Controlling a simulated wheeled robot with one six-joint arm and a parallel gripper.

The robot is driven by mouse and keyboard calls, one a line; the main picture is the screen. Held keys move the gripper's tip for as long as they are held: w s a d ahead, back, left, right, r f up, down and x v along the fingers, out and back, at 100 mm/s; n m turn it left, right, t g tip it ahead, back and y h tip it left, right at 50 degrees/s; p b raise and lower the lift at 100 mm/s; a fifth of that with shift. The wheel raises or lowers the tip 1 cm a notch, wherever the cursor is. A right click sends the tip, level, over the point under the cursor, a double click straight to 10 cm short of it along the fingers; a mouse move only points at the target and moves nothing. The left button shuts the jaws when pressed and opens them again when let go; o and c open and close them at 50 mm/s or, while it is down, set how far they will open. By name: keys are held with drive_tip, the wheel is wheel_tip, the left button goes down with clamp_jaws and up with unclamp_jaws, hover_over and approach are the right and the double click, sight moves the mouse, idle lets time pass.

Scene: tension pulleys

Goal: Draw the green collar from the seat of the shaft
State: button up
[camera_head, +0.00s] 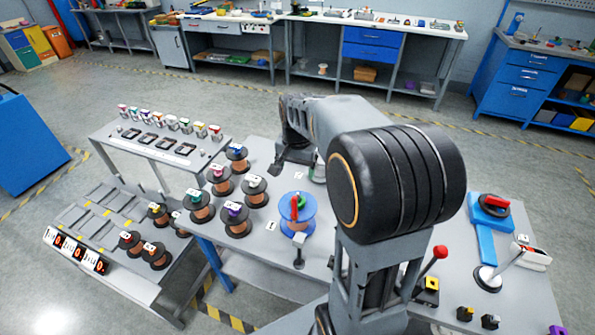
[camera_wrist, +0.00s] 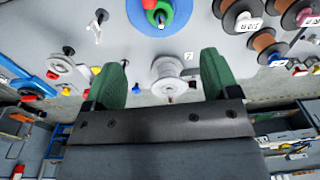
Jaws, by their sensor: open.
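A green ring-shaped part, which looks like the green collar (camera_head: 301,201), sits on top of a blue-flanged spool (camera_head: 288,224) on the table. A red part is beside it. The shaft itself is not clearly visible. My gripper (camera_wrist: 168,72) is open, its two green fingers wide apart. A white-grey spool (camera_wrist: 168,78) shows between and beyond the fingers; I cannot tell its distance. Nothing is held.
Copper-wound spools with coloured tops (camera_head: 201,208) stand left of the blue spool. A small post (camera_head: 299,250) stands just in front of it. A lever with a red knob (camera_head: 440,252) is at the right. My arm hides part of the table.

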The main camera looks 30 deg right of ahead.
drive_tip(key=shift+m+g, duration=0.4)
drive_tip(key=shift+m, duration=0.4)
drive_tip(key=f, duration=0.1)
drive_tip(key=w+d+f, duration=0.1)
drive_tip(key=w+f, duration=0.1)
drive_tip(key=shift+w+d+f, duration=0.1)
drive_tip(key=shift+d, duration=0.3)
wheel_tip(320, 180, down, 13)
drive_tip(key=shift+f, duration=0.15)
drive_tip(key=c, duration=1)
